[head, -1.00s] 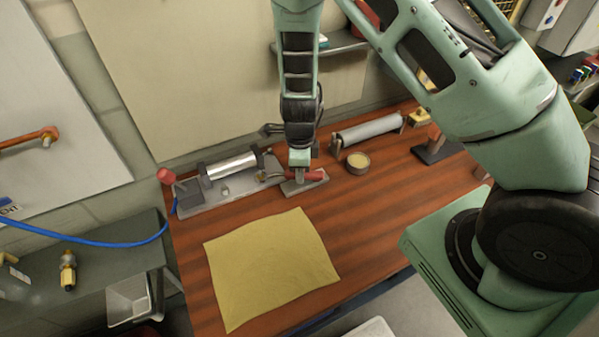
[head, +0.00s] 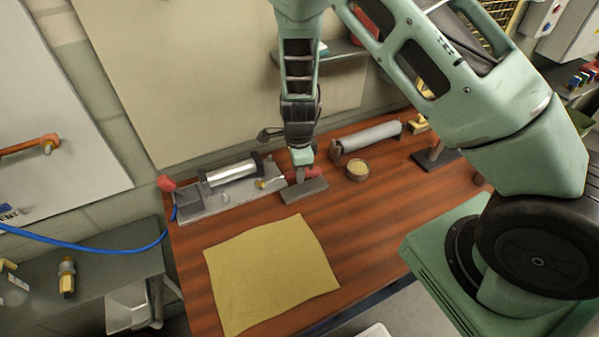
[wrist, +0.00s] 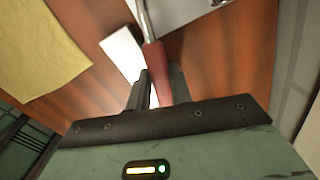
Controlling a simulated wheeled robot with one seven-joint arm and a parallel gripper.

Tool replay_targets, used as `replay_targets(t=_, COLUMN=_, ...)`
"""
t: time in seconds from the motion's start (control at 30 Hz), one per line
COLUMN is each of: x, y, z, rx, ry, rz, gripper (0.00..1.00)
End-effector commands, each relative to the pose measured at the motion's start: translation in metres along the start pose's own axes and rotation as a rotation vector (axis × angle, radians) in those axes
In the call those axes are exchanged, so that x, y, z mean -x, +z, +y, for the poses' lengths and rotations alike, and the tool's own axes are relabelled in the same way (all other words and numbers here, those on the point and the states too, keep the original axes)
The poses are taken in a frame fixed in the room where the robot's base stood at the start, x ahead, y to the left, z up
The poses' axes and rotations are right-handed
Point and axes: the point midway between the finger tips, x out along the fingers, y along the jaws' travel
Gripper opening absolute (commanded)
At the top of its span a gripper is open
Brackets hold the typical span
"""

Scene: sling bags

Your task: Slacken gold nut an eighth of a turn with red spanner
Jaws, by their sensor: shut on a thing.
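The red spanner's handle (head: 314,172) is between the fingers of my gripper (head: 301,176), which is shut on it. In the wrist view the red handle (wrist: 156,68) runs between the two dark fingers (wrist: 160,84), with its metal shank leading away to the top edge. The spanner's head is out of the wrist view. A small gold nut (head: 260,184) shows at the right end of the grey fixture (head: 215,204), left of my gripper. I cannot tell whether the spanner touches the nut. A grey block (head: 304,190) lies just below my gripper.
A yellow cloth (head: 270,275) covers the front left of the wooden table (head: 370,220). A round tin (head: 357,170) and a grey roller on a stand (head: 368,136) are right of my gripper. A blue hose (head: 90,244) hangs at left. The table's front right is clear.

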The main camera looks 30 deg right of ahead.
Motion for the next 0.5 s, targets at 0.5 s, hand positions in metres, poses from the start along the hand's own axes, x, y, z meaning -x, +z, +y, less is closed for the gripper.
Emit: replay_targets(t=0.5, x=0.0007, y=0.0004, z=-0.0067, rx=0.043, ry=-0.005, rz=-0.001, gripper=0.00)
